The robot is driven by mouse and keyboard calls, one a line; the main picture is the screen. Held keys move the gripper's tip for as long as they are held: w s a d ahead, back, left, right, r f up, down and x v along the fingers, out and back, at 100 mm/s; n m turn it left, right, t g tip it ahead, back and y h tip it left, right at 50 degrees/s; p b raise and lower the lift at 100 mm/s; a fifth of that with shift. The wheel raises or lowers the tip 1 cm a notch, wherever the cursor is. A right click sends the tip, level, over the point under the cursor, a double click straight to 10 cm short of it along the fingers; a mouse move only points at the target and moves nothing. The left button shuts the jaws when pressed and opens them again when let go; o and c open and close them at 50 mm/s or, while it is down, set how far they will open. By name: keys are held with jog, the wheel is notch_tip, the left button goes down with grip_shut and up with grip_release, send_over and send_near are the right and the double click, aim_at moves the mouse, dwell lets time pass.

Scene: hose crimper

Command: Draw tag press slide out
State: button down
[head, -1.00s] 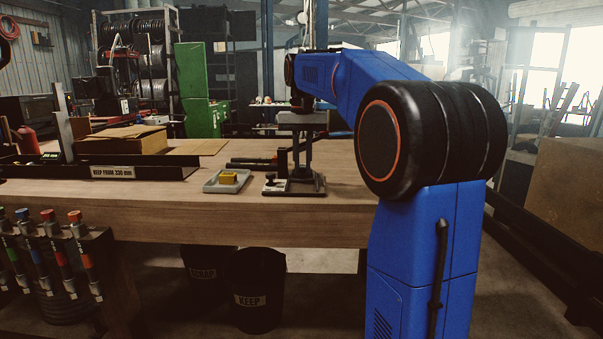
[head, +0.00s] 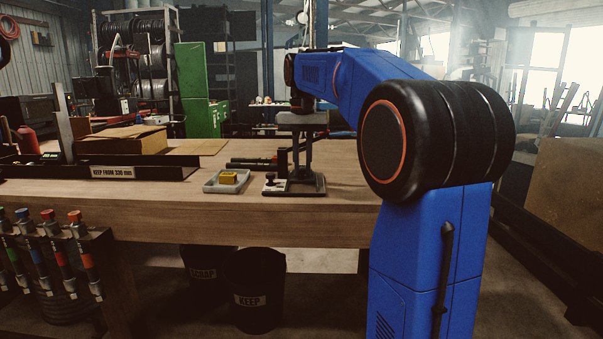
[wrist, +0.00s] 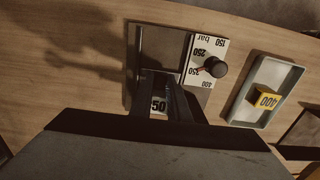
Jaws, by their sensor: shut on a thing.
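The tag press (head: 305,187) stands on the bench, with a dark base and a short post. In the wrist view its grey plate (wrist: 161,50) lies under my fingers. A white scale plate (wrist: 197,82) with bar numbers and a black round knob (wrist: 215,67) sits beside it. My gripper (wrist: 168,97) points down at the press and is shut on its slide (wrist: 158,105). In the head view my gripper (head: 302,160) is over the press base.
A grey tray (head: 211,187) with a yellow block (head: 228,178) marked 400 in the wrist view is left of the press. Dark rods (head: 253,162) lie behind. A long black trough (head: 60,172) is further left. The bench front is clear.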

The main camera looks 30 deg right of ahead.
jog(key=shift+s+a, duration=0.6)
jog(key=shift+s, duration=0.3)
jog(key=shift+s+a, duration=0.6)
jog(key=shift+s, duration=0.35)
jog(key=shift+s+a, duration=0.6)
jog(key=shift+s, duration=0.3)
dwell(0.6)
jog(key=c, duration=1)
grip_release()
jog(key=shift+r, duration=4.5)
jog(key=s+a+f+n+t, duration=0.1)
jog(key=s+a+f, duration=0.3)
jog(key=s+f, duration=0.4)
jog(key=s+a+f+n+t, duration=0.2)
jog(key=s+f, duration=0.6)
jog(key=f, duration=0.6)
jog(key=s+a+f+n+t, duration=0.1)
jog(key=s+a+f+n, duration=0.2)
jog(key=s+a+f, duration=0.2)
jog(key=shift+s+a+f+n+t, duration=0.15)
jog(key=shift+s+f, duration=0.35)
jog(key=shift+f, duration=0.6)
jog(key=shift+s+a+f+n+t, duration=0.1)
jog(key=shift+s+f, duration=0.45)
jog(key=shift+f, duration=0.5)
jog(key=shift+s+a+f+n+t, duration=0.15)
jog(key=shift+s+f, duration=0.35)
jog(key=shift+f, duration=0.6)
